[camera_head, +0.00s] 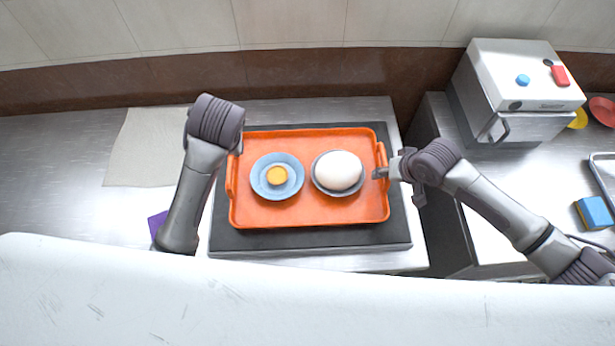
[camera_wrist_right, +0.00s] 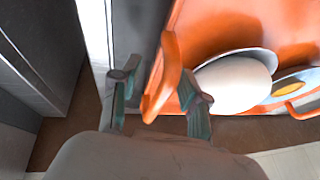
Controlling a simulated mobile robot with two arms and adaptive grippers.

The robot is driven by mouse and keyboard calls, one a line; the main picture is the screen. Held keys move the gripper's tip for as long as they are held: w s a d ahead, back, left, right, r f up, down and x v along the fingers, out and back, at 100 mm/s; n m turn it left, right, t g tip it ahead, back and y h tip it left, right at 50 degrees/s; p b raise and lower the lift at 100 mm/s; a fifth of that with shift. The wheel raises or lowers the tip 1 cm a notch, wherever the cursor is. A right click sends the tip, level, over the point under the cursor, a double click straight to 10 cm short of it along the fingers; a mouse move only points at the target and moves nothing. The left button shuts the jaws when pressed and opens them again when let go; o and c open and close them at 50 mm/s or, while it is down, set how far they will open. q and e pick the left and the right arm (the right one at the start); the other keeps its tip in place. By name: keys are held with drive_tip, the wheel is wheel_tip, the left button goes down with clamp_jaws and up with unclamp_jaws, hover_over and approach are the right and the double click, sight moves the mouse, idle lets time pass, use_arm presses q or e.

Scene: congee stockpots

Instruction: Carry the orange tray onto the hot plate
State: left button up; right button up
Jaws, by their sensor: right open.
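The orange tray (camera_head: 300,215) lies over the dark flat hot plate (camera_head: 310,240), within its edges in the head view; whether it touches cannot be told from above. On it are a blue saucer (camera_head: 259,187) with a yellow item (camera_head: 277,176) and a grey dish (camera_head: 322,189) with a white egg-shaped item (camera_head: 340,169). My right gripper (camera_head: 380,173) is open at the tray's right handle. In the right wrist view, its fingers (camera_wrist_right: 160,98) stand on either side of the handle (camera_wrist_right: 170,75). My left gripper (camera_head: 238,150) is at the left handle, its fingers mostly hidden by its wrist.
A steel box appliance (camera_head: 520,85) stands at the right back on another counter (camera_head: 475,180). A blue sponge-like block (camera_head: 593,213) lies far right. A beige cloth (camera_head: 145,150) lies left, with a purple item (camera_head: 157,222) beside my left arm. A dark gap separates the counters.

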drive_tip(key=v, duration=1)
drive_tip(key=shift+s+r, duration=0.1)
